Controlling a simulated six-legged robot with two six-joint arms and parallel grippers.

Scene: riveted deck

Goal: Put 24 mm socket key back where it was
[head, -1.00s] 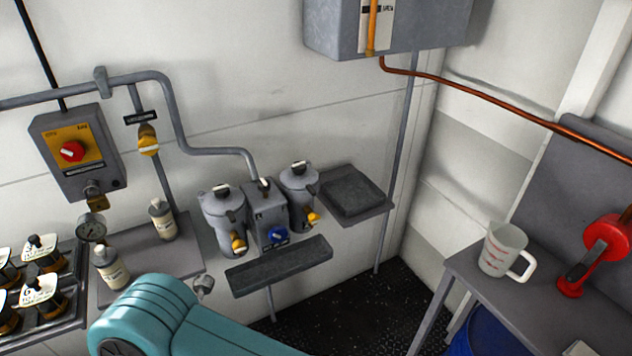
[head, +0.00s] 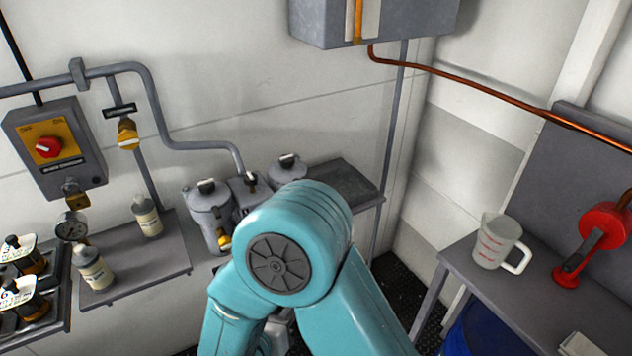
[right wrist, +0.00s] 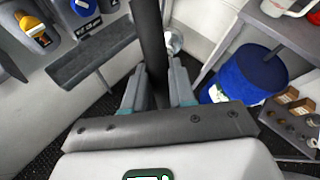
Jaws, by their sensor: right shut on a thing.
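In the right wrist view my right gripper (right wrist: 158,92) is shut on a dark, straight bar, the 24 mm socket key (right wrist: 150,38). The key's shaft runs from between the fingers up past the top edge of the view, so its far end is out of sight. Its lower end is hidden behind the gripper body. In the head view a teal arm of mine fills the lower middle, and neither gripper shows there. My left gripper is in neither current view.
A dark rack with several round holes or fittings (right wrist: 292,125) is at the right, near a blue drum (right wrist: 246,80). A grey bench (head: 480,262) carries a measuring jug (head: 496,242). Grey canisters (head: 208,212) and a bottle shelf (head: 172,258) line the wall.

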